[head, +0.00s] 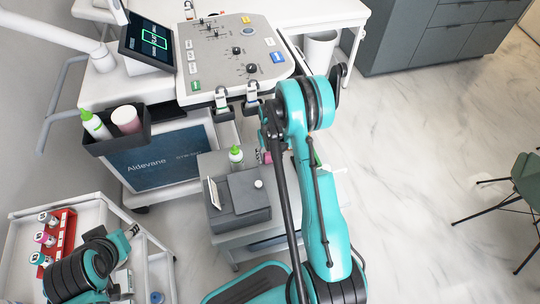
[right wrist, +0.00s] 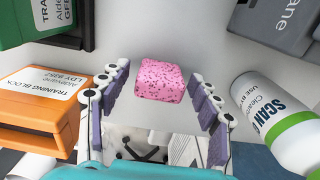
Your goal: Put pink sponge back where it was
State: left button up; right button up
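The pink sponge (right wrist: 160,80) is a speckled block lying on a pale surface in the right wrist view. My right gripper (right wrist: 158,78) is open, with one finger to the left and one to the right of the sponge. Gaps show on both sides, so the fingers do not grip it. In the head view my right arm hides most of that gripper; a small pink patch (head: 267,157) shows beside the arm, and I cannot tell if it is the sponge.
In the right wrist view, an orange training block (right wrist: 40,105) and a green block (right wrist: 45,20) are on the left. A grey box (right wrist: 278,22) and a white scan gel bottle (right wrist: 275,120) are on the right. A grey box (head: 240,200) stands on the cart.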

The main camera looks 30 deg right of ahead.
notch_tip(320, 180, up, 12)
jog(key=p, duration=0.5)
notch_tip(320, 180, up, 16)
jog(key=n+t, duration=0.1)
jog(key=t, duration=0.2)
send_over(270, 153)
jog(key=s+a, duration=0.6)
jog(key=a, duration=0.2)
pick_arm(q)
notch_tip(270, 153, up, 5)
jog(key=shift+f, duration=0.2)
pick_arm(e)
jog(key=s+a+r+t, duration=0.2)
jog(key=s+a, duration=0.1)
jog(key=s, duration=0.3)
jog(key=s+a+r+n+t, duration=0.1)
jog(key=s+a+r+t, duration=0.1)
jog(key=s, duration=0.5)
jog(key=shift+a+r+n, duration=0.3)
jog(key=shift+a+r, duration=0.15)
jog(key=shift+a, duration=0.8)
pick_arm(q)
jog(key=shift+c, duration=0.3)
pick_arm(e)
jog(key=shift+c, duration=0.3)
